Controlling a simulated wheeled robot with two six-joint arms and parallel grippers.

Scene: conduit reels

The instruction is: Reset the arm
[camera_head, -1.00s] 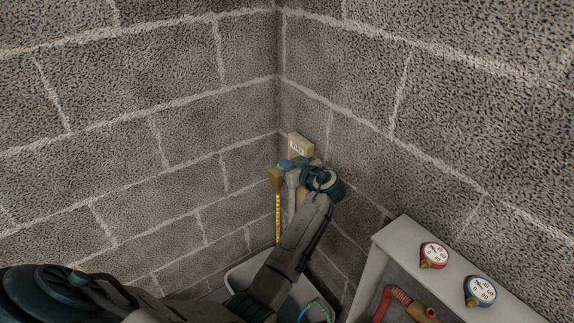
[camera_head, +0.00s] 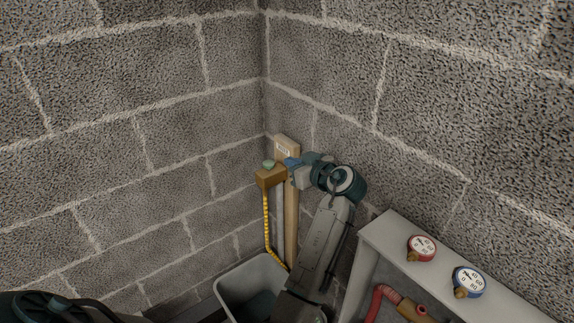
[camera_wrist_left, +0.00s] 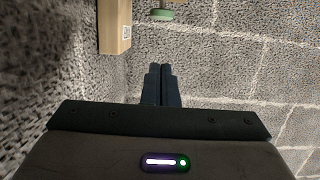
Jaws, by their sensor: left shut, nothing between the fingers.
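My left arm reaches up from the bottom of the head view, and its wrist is bent beside a wooden post (camera_head: 291,215) in the wall corner. My left gripper (camera_head: 289,164) points left near the top of the post, by a brown block with a green top (camera_head: 270,175). In the left wrist view my gripper's fingers (camera_wrist_left: 161,86) are together with nothing between them. The post (camera_wrist_left: 114,28) and the green top (camera_wrist_left: 162,14) show beyond them, apart from the fingertips. My right gripper is not in view.
A yellow hose (camera_head: 267,222) hangs from the block. A pale bin (camera_head: 232,286) stands below it. At right, a grey shelf (camera_head: 385,232) carries a red gauge (camera_head: 422,248) and a blue gauge (camera_head: 469,281). Block walls (camera_head: 150,130) close in the corner.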

